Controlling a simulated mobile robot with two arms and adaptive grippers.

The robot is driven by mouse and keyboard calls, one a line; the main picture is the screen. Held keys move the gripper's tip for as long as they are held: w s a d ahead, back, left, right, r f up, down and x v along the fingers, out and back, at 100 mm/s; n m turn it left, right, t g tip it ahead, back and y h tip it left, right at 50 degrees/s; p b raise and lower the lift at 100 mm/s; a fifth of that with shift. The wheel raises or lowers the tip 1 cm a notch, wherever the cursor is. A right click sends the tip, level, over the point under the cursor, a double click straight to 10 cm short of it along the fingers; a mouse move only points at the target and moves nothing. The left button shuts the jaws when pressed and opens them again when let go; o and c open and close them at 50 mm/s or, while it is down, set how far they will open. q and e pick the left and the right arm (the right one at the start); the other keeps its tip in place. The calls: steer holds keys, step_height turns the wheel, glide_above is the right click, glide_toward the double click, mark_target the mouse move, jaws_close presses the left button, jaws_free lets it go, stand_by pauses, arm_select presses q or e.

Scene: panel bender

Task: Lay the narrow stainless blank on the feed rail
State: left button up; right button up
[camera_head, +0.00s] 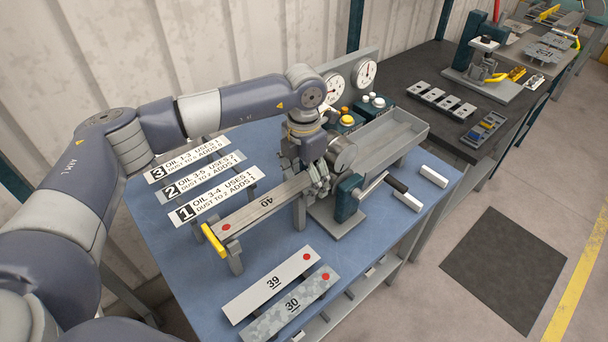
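A narrow grey metal strip marked 40 (255,207), with a red dot near its left end, lies along the feed rail. The rail has a yellow stop (214,241) at its left end and stands on grey legs. I cannot tell whether the strip rests fully on the rail. My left gripper (319,190) points down at the strip's right end, by the bender. Its fingers overlap the strip's end and the machine, so whether they are shut on it is unclear. My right gripper is out of view.
Two other blanks, pale 39 (272,284) and mottled 30 (291,305), lie at the blue table's (410,215) front. Three numbered label plates (213,196) are behind the rail. A black-handled lever (384,186), gauges (366,72) and a grey tray (389,137) stand around the bender.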

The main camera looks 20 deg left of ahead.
arm_select(q)
steer(key=shift+w+a+r, duration=0.1)
steer(key=shift+a+r, duration=0.05)
steer(key=shift+a, duration=0.2)
steer(key=shift+w+r, duration=0.1)
steer(key=shift+r, duration=0.25)
step_height(320, 180, up, 11)
steer(key=shift+d+r, duration=0.2)
